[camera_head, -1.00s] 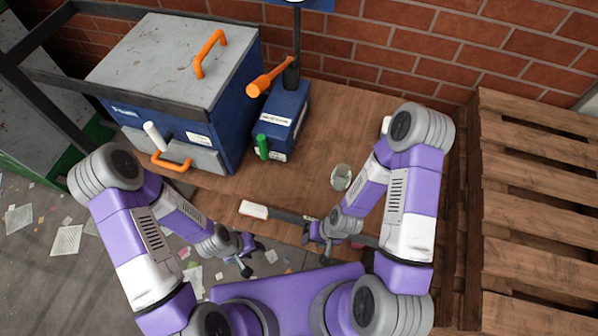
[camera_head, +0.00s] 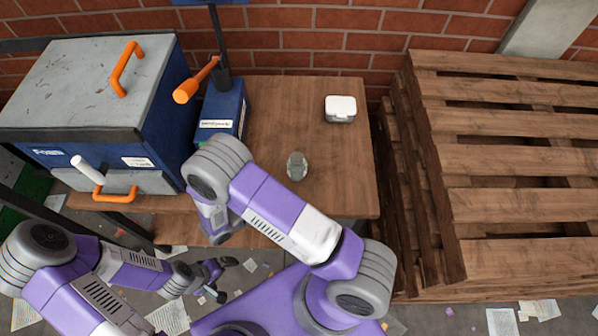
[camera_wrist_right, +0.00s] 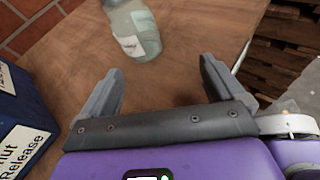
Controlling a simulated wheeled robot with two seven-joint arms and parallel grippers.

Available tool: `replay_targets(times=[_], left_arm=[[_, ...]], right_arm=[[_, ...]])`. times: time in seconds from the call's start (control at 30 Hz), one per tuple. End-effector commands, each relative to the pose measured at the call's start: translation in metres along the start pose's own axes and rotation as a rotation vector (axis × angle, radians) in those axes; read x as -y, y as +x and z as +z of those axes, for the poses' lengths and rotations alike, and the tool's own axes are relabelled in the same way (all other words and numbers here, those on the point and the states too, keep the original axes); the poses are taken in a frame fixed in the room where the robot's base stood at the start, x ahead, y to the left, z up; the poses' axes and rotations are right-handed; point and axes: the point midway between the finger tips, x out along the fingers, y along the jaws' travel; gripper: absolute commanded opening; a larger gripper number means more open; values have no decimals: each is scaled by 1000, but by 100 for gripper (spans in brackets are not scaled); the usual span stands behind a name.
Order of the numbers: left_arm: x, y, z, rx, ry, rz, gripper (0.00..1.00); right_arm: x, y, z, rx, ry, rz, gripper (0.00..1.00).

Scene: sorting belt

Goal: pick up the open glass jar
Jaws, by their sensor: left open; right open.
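The glass jar (camera_head: 297,166) stands on the wooden table, right of the blue box, in the head view. It is greenish, see-through glass with a pale label, and shows at the top of the right wrist view (camera_wrist_right: 138,32), partly cut off. Its mouth is not clear to see. My right gripper (camera_wrist_right: 160,75) is open and empty, its fingers pointing toward the jar with a gap of bare table between. In the head view my right arm hides that gripper. My left gripper (camera_head: 226,280) is open and empty, low at the table's front left side, away from the jar.
A small white-lidded container (camera_head: 340,108) stands at the table's back right. A blue box (camera_head: 222,118) and a big blue machine with orange handles (camera_head: 100,95) stand left. Stacked wooden pallets (camera_head: 520,170) border the right. Table around the jar is bare.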

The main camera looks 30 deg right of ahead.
Motion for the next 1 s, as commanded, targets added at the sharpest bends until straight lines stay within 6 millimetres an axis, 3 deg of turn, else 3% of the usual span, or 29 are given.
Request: replay_targets(times=[0.03,0.23,0.8,1.0], left_arm=[[6,15,-1,0,0,0,100],[9,24,-1,-1,0,0,100],[11,31,-2,-1,0,0,100],[11,31,-2,-1,0,0,100]], right_arm=[[-6,13,-5,107,-43,46,96],[-25,25,13,316,-118,126,96],[-38,91,36,331,-125,127,96],[-40,95,37,330,-125,129,96]])
